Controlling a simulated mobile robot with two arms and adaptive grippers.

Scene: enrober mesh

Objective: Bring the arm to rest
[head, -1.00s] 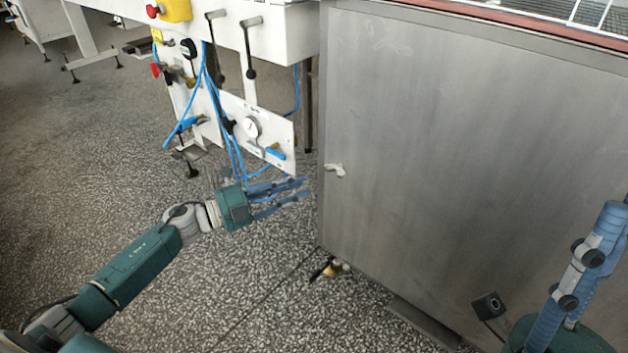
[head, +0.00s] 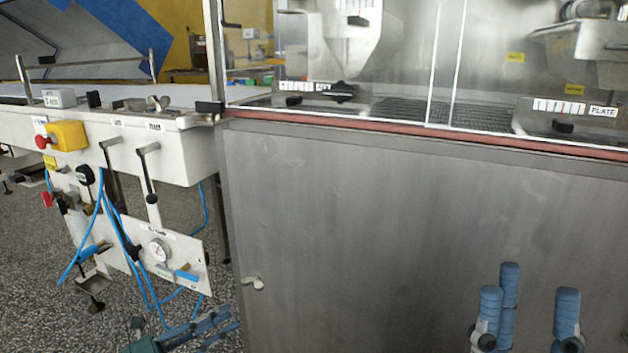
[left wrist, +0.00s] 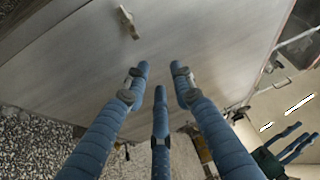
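My left gripper (head: 218,325) is at the bottom edge of the head view, left of the steel cabinet's near corner; most of its arm is out of frame. In the left wrist view its three blue fingers (left wrist: 159,75) are spread, with nothing between them. My right gripper (head: 528,300) is in front of the steel cabinet front (head: 400,220), at the lower right. Its blue fingers point up and stand apart, with nothing between them. It also shows in the left wrist view (left wrist: 282,145) at the right edge.
A white machine frame (head: 185,150) with levers, a gauge panel (head: 165,254) and loose blue hoses stands at the left. A small pale latch (head: 252,282) juts from the cabinet. A glazed enclosure sits above the red-brown edge (head: 420,140). Speckled floor (head: 40,280) is open at lower left.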

